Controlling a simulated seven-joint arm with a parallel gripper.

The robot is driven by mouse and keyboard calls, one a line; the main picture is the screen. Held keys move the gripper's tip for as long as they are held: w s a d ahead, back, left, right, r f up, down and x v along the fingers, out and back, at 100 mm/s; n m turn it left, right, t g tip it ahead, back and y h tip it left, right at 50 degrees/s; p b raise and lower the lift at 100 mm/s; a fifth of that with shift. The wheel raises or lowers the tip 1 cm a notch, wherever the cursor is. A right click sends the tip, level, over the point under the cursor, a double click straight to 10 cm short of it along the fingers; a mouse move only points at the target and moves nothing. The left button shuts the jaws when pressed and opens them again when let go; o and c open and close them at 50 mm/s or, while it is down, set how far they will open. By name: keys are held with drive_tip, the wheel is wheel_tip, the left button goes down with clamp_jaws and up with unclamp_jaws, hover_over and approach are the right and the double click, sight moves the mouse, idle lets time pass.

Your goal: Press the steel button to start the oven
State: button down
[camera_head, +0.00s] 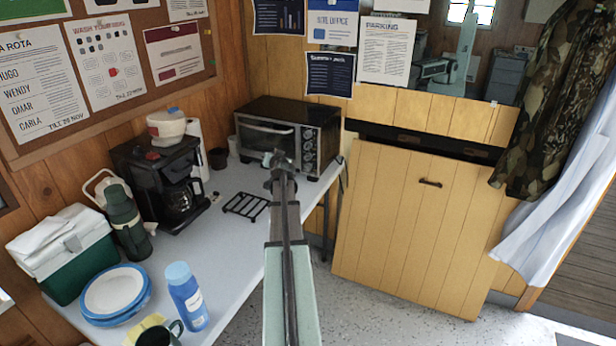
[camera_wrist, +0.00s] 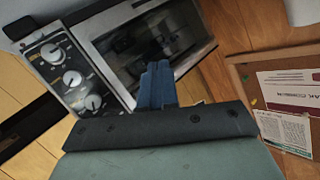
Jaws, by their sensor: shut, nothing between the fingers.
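The toaster oven (camera_head: 268,134) stands at the back of the table, its glass door closed. Its control panel (camera_head: 309,150) at the right side carries a column of round steel-coloured knobs. In the wrist view the oven (camera_wrist: 150,45) is tilted, and its panel with three knobs (camera_wrist: 72,78) is on the left. I cannot tell a separate steel button from the knobs; the lower end of the panel is partly hidden by my gripper. My gripper (camera_head: 281,158) is shut and empty in front of the oven. In the wrist view its fingertips (camera_wrist: 157,68) overlap the door, beside the panel.
A black wire rack (camera_head: 246,205) lies on the table (camera_head: 222,262) before the oven. A coffee maker (camera_head: 165,185), green flask (camera_head: 127,220), cooler (camera_head: 62,250), plates (camera_head: 117,292) and blue bottle (camera_head: 187,296) stand to the left. Wooden panelling (camera_head: 400,220) is at right.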

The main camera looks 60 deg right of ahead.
sight(308, 175)
drive_tip(key=s+f, duration=0.2)
drive_tip(key=f, duration=0.3)
drive_tip(key=s+d+f+g+y, duration=0.1)
drive_tip(key=s+f, duration=0.2)
drive_tip(key=f, duration=0.2)
drive_tip(key=s+d+f+n+g, duration=0.1)
drive_tip(key=s+f, duration=0.2)
drive_tip(key=f, duration=0.2)
drive_tip(key=shift+s+d+y, duration=0.1)
drive_tip(key=shift+d+y, duration=0.1)
drive_tip(key=shift+y, duration=0.1)
drive_tip(key=shift+d+r, duration=0.1)
drive_tip(key=shift+d, duration=4.3)
drive_tip(key=shift+d, duration=0.15)
drive_tip(key=shift+d, duration=0.3)
drive_tip(key=shift+d, duration=0.35)
drive_tip(key=shift+a, duration=0.8)
